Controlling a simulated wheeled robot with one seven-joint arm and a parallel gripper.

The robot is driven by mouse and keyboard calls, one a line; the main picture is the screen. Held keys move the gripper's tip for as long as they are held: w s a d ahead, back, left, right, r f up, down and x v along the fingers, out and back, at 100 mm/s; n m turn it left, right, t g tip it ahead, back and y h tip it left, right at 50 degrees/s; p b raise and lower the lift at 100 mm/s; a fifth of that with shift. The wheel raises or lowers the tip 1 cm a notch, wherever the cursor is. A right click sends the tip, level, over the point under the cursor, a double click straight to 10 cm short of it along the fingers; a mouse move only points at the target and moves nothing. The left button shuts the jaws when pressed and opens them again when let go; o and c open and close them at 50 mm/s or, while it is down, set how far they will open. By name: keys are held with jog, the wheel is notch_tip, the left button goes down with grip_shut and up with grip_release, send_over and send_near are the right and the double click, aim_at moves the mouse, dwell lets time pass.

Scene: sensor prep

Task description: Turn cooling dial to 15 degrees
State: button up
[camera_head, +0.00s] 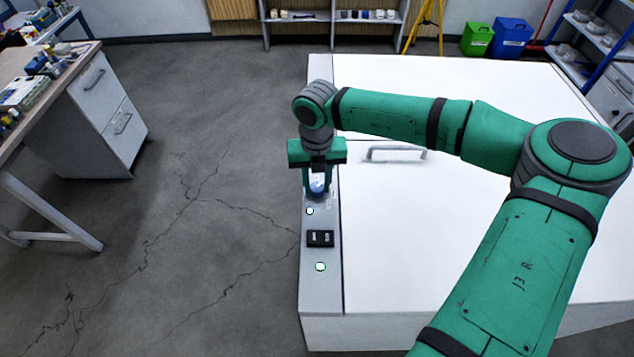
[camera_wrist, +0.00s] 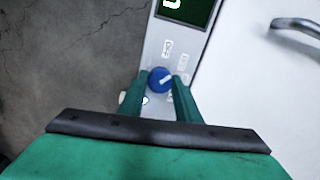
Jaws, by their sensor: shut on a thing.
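The blue cooling dial (camera_wrist: 160,79) sits on the grey control panel (camera_wrist: 152,45) in the wrist view. A pale pointer mark on it points up and to the right. My gripper (camera_wrist: 160,84) is shut on the dial, one finger on each side. In the head view my gripper (camera_head: 317,180) comes down from above onto the panel (camera_head: 320,300), and the blue dial (camera_head: 317,186) shows partly between the fingers. Small printed labels beside the dial are too blurred to read.
The panel runs along the left edge of a large white cabinet (camera_head: 420,250) with a metal handle (camera_head: 396,150). A black switch block (camera_head: 320,238), a white button (camera_head: 310,211) and a green-ringed button (camera_head: 320,267) lie nearer than the dial. Open floor (camera_head: 200,230) is left.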

aim_at(317, 187)
jog(key=shift+m, duration=0.6)
jog(key=o, duration=1.1)
jog(key=shift+c, duration=0.2)
jog(key=shift+r, duration=0.1)
notch_tip(317, 187, up, 11)
jog(key=shift+f, duration=0.2)
